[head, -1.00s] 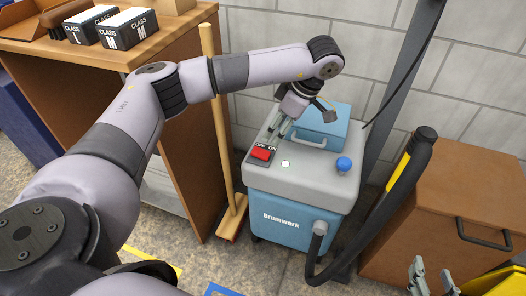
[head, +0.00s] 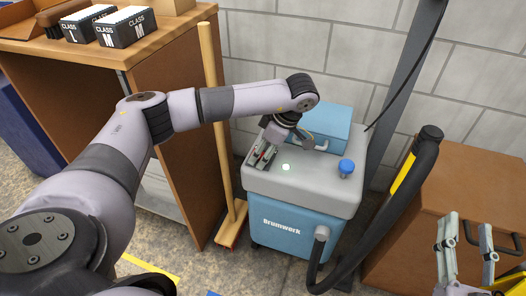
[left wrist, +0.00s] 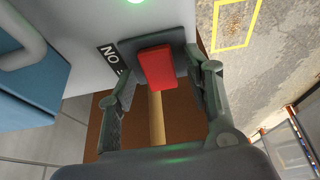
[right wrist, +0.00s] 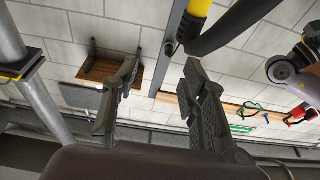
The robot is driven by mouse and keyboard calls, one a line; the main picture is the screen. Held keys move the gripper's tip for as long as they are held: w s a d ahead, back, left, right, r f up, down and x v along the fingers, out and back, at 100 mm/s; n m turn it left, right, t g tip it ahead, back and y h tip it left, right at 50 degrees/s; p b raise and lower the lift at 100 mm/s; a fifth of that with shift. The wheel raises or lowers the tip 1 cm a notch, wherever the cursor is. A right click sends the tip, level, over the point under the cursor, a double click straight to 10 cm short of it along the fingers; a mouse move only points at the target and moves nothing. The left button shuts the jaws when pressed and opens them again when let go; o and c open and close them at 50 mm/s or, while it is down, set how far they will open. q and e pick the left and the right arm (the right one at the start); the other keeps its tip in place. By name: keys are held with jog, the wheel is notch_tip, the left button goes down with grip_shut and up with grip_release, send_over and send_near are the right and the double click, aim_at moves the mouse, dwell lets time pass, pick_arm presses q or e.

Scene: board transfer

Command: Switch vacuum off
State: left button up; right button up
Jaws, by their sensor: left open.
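The blue and grey vacuum (head: 290,228), marked Brumwork, stands by the wall. A round green light (head: 286,167) glows on the top. My left gripper (head: 264,155) is open and points down over the switch. In the left wrist view its fingers (left wrist: 160,85) are on either side of the red switch; I cannot tell whether they touch it. My right gripper (head: 468,235) is open and empty at the lower right.
A blue knob (head: 346,167) and a blue box (head: 322,124) are on the vacuum's top. A broom (head: 217,120) leans at the left beside a wooden cabinet (head: 175,125). A black hose (head: 385,215) and a brown cabinet (head: 460,185) stand to the right.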

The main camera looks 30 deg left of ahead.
pick_arm(q)
jog(key=shift+c, duration=0.2)
grip_shut()
jog(key=h, duration=0.1)
jog(key=a+h+p, duration=0.1)
jog(key=h, duration=0.1)
jog(key=shift+s+t, duration=0.15)
jog(key=shift+t, duration=0.15)
jog(key=shift+h, duration=0.7)
pick_arm(e)
jog(key=f, duration=0.1)
jog(key=f+g, duration=0.1)
jog(key=f+g+h, duration=0.1)
jog(key=f, duration=0.1)
jog(key=shift+w+d+f, duration=0.1)
jog(key=shift+w+d, duration=0.05)
jog(key=shift+d, duration=0.15)
pick_arm(q)
jog(key=shift+o, duration=0.2)
grip_release()
jog(key=shift+r, duration=0.1)
